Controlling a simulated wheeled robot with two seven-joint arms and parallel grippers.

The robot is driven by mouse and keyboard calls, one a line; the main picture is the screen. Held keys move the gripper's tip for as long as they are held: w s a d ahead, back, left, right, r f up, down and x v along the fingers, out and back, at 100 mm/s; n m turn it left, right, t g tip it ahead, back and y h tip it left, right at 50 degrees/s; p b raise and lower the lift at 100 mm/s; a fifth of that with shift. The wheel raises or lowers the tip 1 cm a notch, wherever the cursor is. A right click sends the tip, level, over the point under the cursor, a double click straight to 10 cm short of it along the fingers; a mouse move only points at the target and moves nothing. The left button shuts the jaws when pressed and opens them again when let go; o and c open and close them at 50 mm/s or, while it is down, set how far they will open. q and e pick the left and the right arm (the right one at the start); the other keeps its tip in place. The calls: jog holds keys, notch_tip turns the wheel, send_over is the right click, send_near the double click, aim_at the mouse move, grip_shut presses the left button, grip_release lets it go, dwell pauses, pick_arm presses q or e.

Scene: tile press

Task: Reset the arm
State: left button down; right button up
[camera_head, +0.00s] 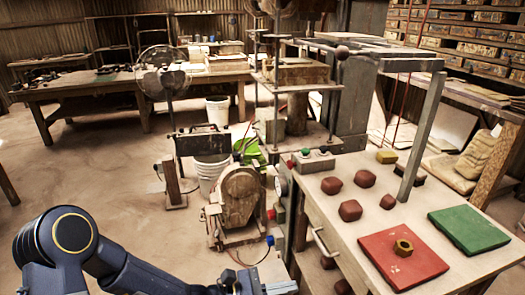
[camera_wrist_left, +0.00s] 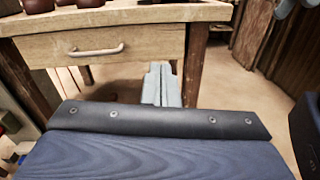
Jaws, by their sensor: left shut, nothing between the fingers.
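My left arm (camera_head: 75,245) comes in from the lower left of the head view, bent at a dark blue joint. My left gripper (camera_head: 280,286) is low at the bottom edge, left of the wooden table (camera_head: 325,215), and partly cut off. In the left wrist view the gripper's grey fingers (camera_wrist_left: 162,85) are together, with nothing between them. They point toward the space below and beside the table's drawer (camera_wrist_left: 95,50). My right gripper is in neither view.
A rusty motor machine (camera_head: 240,200) and a white bucket (camera_head: 211,168) stand left of the table. Open floor lies at left.

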pick_arm(q)
jog(key=s+a+r+m+g+y+p, duration=0.3)
jog(key=s+a+r+m+y+p, duration=0.2)
jog(key=s+a+r+m, duration=0.65)
jog(key=s+a+r+m+t+y+p, duration=0.2)
jog(key=s+a+r+y, duration=0.1)
jog(key=a, duration=0.4)
jog(key=s+a+r+m+t+y+p, duration=0.3)
jog(key=a+y, duration=0.2)
jog(key=a, duration=0.3)
jog(key=shift+s+r+m+y, duration=0.25)
jog(key=shift+m+y, duration=0.05)
jog(key=shift+m, duration=0.05)
